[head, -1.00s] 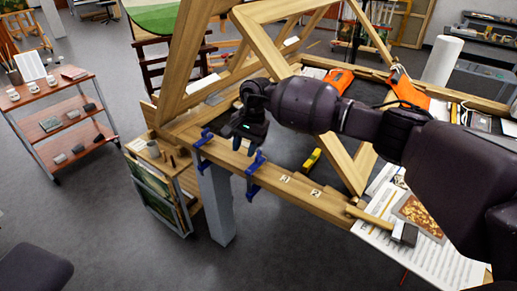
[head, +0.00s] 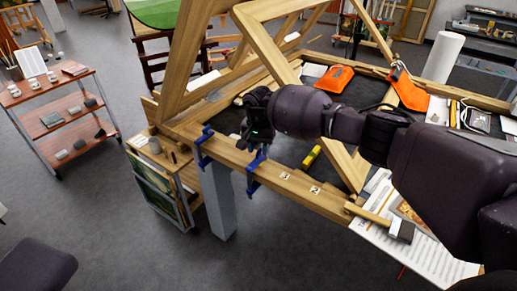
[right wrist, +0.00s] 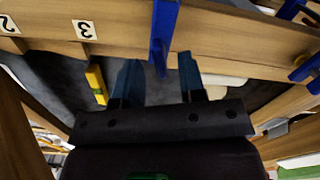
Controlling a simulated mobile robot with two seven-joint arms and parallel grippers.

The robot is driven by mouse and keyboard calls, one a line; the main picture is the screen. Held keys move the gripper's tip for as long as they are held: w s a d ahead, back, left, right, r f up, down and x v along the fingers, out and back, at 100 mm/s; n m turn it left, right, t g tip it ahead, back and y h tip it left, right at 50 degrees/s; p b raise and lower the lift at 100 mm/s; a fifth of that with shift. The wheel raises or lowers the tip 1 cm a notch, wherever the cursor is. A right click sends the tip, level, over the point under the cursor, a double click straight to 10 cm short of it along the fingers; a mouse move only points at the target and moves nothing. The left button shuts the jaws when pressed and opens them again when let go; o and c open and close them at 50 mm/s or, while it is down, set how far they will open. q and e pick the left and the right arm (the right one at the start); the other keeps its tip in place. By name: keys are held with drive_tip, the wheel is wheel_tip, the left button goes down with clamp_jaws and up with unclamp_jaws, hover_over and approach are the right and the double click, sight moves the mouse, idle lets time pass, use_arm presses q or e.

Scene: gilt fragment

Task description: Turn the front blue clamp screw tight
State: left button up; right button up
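Two blue clamps sit on the front beam of the wooden frame: a nearer one (head: 254,180) and another (head: 203,148) to its left. My right gripper (head: 254,148) is just above and behind the nearer clamp. In the right wrist view its two dark blue fingers (right wrist: 158,82) are spread apart. The end of a blue clamp (right wrist: 163,35) shows between and ahead of the fingertips; I cannot tell whether they touch it. The other clamp (right wrist: 305,68) shows at the right edge there. The clamp's screw is not clearly visible. My left gripper is out of view.
The wooden frame (head: 310,195) has slanting beams close to my right arm. A mallet (head: 400,229) lies on papers at the front right. A yellow tool (head: 312,156) lies inside the frame, and orange tools (head: 335,79) lie behind. A trolley (head: 75,120) stands far left.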

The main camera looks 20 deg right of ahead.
drive_tip(key=shift+f, duration=0.55)
clamp_jaws()
